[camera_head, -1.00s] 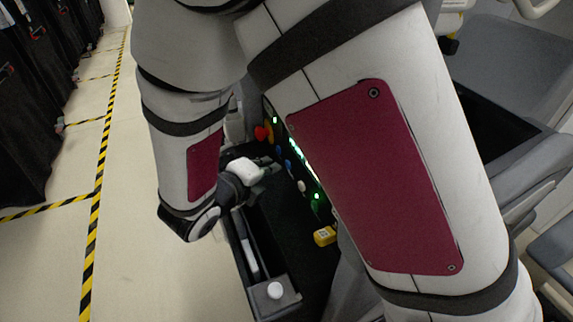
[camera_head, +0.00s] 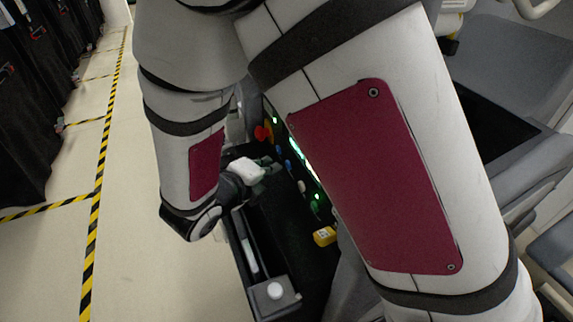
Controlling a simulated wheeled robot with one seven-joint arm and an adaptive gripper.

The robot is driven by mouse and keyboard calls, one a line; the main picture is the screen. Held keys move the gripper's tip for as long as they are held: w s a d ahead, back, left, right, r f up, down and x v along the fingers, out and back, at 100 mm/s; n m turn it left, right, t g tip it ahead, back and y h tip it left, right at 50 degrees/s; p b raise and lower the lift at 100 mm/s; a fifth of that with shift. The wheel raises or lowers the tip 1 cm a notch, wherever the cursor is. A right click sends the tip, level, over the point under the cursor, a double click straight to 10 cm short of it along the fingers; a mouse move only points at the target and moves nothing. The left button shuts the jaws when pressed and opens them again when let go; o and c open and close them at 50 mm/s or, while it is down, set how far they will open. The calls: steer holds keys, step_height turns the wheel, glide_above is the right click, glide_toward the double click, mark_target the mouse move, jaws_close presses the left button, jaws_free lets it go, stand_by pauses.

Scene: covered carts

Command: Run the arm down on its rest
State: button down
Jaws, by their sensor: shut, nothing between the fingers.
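My arm, white with dark bands and dark red panels, fills the middle of the head view, folded with its forearm hanging down on the left. My gripper (camera_head: 268,164) is at the end of the wrist, small and partly hidden. It points right, over the dark tray area beside a panel with buttons and green lights. It appears empty. I cannot make out a separate arm rest; part of the area is hidden behind my arm.
A black panel (camera_head: 290,165) with red, blue and green buttons stands close to my gripper. A yellow item (camera_head: 325,236) lies below it. A grey tray edge (camera_head: 275,307) holds a white round thing. Dark covered carts (camera_head: 30,90) line the left; the floor (camera_head: 135,270) between is clear.

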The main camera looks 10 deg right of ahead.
steer(key=shift+w+d, duration=0.1)
steer(key=shift+d, duration=0.2)
steer(key=shift+d, duration=0.5)
stand_by(2.5)
steer(key=shift+a, duration=0.15)
stand_by(3.3)
steer(key=shift+a+p, duration=0.45)
steer(key=shift+a, duration=0.3)
steer(key=shift+a, duration=0.1)
steer(key=shift+s+a+p, duration=0.2)
steer(key=shift+a+p, duration=0.05)
steer(key=shift+a, duration=0.55)
steer(key=shift+s+a+p, duration=0.2)
steer(key=shift+a+p, duration=0.1)
steer(key=shift+a, duration=0.45)
steer(key=shift+s+a+p, duration=0.2)
steer(key=shift+a+p, duration=0.05)
steer(key=shift+a, duration=0.55)
